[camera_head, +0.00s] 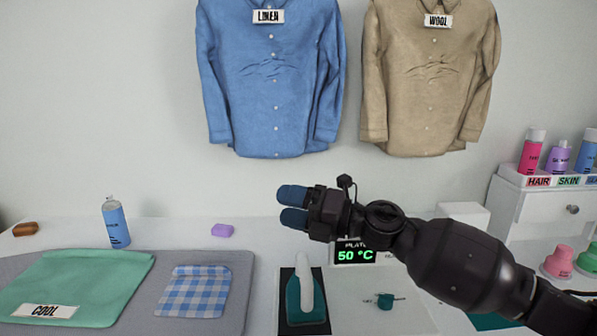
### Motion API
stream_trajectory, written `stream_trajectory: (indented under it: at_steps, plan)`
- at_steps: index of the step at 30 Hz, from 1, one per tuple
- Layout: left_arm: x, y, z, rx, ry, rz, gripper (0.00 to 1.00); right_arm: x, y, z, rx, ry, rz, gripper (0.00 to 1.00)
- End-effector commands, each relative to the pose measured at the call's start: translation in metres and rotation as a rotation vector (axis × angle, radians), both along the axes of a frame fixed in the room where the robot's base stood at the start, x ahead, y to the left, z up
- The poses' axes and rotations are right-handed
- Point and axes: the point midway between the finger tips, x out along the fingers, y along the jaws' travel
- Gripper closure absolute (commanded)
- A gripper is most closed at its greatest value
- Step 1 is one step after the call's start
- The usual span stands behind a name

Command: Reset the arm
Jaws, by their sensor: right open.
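My right arm comes in from the lower right, dark and jointed. Its gripper (292,206) is raised above the table, pointing left, with two blue fingertips set apart and nothing between them. Below it a teal iron (293,300) with a pale handle stands on a dark pad (287,327). Behind the wrist a display panel (356,255) reads 50 °C and is partly covered by the arm. My left gripper is not in view.
A grey mat (248,272) holds a green cloth (95,278) labelled COOL and a checked cloth (195,291). A blue spray can (116,225) and purple block (222,230) stand behind. A blue shirt (271,85) and tan shirt (428,90) hang above. A white drawer unit (535,207) stands right.

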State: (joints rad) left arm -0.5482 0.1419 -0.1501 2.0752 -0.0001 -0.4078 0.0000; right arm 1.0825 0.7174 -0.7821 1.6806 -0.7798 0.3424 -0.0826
Motion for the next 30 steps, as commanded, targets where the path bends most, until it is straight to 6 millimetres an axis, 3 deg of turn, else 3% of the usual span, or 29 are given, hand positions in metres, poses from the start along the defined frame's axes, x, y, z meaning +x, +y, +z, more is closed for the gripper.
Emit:
stream_trajectory:
  at_steps: [8,17,23,30]
  plan:
    - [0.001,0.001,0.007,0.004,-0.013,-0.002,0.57,-0.007,-0.034,-0.029,0.432,0.442,-0.217,0.38]
    - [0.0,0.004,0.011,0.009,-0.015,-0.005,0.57,-0.024,-0.095,-0.102,0.757,0.881,-0.449,0.38]
    - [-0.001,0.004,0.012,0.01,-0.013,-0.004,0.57,-0.053,-0.137,-0.163,0.928,1.135,-0.6,0.38]
    - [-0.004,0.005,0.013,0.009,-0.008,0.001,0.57,-0.106,-0.186,-0.233,1.104,1.377,-0.767,0.38]
